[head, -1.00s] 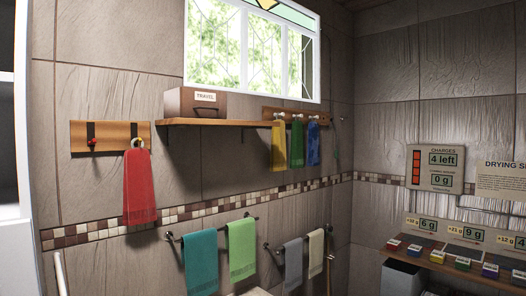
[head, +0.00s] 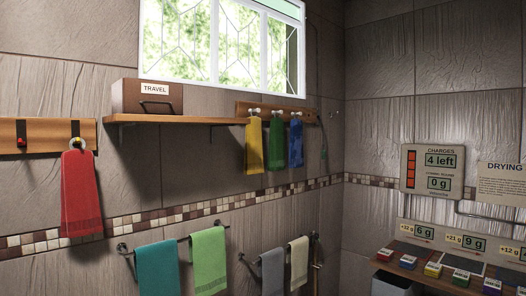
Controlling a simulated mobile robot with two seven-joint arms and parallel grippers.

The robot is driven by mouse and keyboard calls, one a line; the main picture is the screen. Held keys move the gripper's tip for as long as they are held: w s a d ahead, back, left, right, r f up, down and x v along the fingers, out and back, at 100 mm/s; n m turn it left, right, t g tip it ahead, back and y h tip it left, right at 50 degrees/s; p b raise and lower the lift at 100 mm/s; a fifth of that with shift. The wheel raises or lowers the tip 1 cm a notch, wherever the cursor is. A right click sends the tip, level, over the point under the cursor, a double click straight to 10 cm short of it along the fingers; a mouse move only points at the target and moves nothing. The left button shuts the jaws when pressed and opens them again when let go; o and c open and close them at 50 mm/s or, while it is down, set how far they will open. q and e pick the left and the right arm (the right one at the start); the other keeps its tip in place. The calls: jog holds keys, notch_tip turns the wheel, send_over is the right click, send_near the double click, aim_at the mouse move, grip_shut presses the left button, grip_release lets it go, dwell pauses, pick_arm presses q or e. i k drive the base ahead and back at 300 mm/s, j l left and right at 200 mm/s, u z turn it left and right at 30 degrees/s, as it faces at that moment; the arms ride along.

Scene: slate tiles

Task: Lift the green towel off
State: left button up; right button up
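A dark green towel (head: 276,144) hangs from the middle peg of a wooden peg board (head: 243,106) on the wall, between a yellow towel (head: 253,145) and a blue towel (head: 296,143). A light green towel (head: 208,262) hangs over a wall rail (head: 184,238), to the right of a teal towel (head: 157,268). Neither of my grippers is in view.
A red towel (head: 81,195) hangs from a ring on a wooden board at the left. A shelf (head: 175,122) holds a brown TRAVEL box (head: 154,98). Grey (head: 272,272) and cream (head: 299,265) towels hang lower. A counter with several coloured blocks stands at right.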

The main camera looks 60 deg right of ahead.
aim_at(276, 156)
jog(key=l+u, duration=0.1)
jog(key=l, duration=0.25)
jog(key=k+l+u, duration=0.1)
jog(key=l, duration=0.25)
jog(key=k+l+u, duration=0.1)
jog(key=l, duration=0.25)
jog(key=k+l, duration=0.1)
jog(key=l, duration=0.25)
jog(key=k+l, duration=0.1)
jog(key=l, duration=0.3)
jog(key=k+l+u, duration=0.1)
jog(key=l, duration=0.25)
